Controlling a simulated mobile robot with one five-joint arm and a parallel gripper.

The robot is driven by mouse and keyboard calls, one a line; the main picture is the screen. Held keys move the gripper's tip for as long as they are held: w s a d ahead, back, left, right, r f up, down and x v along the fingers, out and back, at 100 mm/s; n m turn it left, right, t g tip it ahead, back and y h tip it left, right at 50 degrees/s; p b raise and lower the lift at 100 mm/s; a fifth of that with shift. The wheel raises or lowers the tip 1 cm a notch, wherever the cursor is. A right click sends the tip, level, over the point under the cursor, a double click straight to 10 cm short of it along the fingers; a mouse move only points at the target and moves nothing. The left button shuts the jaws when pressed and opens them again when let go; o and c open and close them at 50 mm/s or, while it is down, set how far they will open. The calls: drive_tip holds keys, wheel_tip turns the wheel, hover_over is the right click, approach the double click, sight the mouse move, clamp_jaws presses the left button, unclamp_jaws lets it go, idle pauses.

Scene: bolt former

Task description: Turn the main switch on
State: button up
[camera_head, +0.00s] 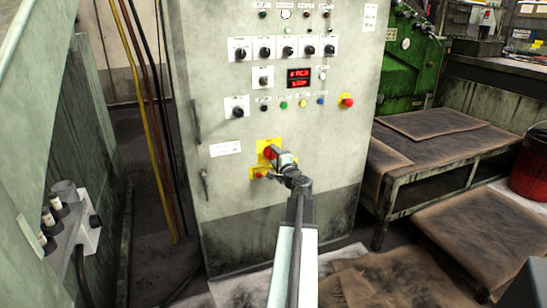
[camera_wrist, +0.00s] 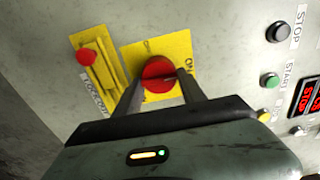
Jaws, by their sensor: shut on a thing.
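The main switch is a red rotary knob (camera_wrist: 158,75) on a yellow plate (camera_wrist: 182,48), shown in the wrist view. In the head view the red knob (camera_head: 268,153) shows partly, just left of my gripper, on its yellow plate (camera_head: 262,144) low on the grey cabinet. My gripper (camera_wrist: 160,88) is shut on the red knob, with one finger at each side of it. In the head view my gripper (camera_head: 277,155) reaches the cabinet front from below right. The lower part of the knob is hidden by the gripper body in the wrist view.
A second yellow plate with a small red button (camera_wrist: 87,57) sits beside the switch. The grey cabinet (camera_head: 225,120) carries several black knobs, a red lit display (camera_head: 299,78) and a red emergency button (camera_head: 347,101). A low brown-topped bench (camera_head: 440,150) stands at right.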

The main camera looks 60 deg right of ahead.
drive_tip(key=shift+w, duration=0.1)
drive_tip(key=o, duration=1.3)
drive_tip(key=shift+o, duration=0.2)
drive_tip(key=shift+a, duration=0.1)
drive_tip(key=v, duration=0.7)
drive_tip(key=shift+s+a, duration=0.25)
drive_tip(key=shift+s, duration=0.05)
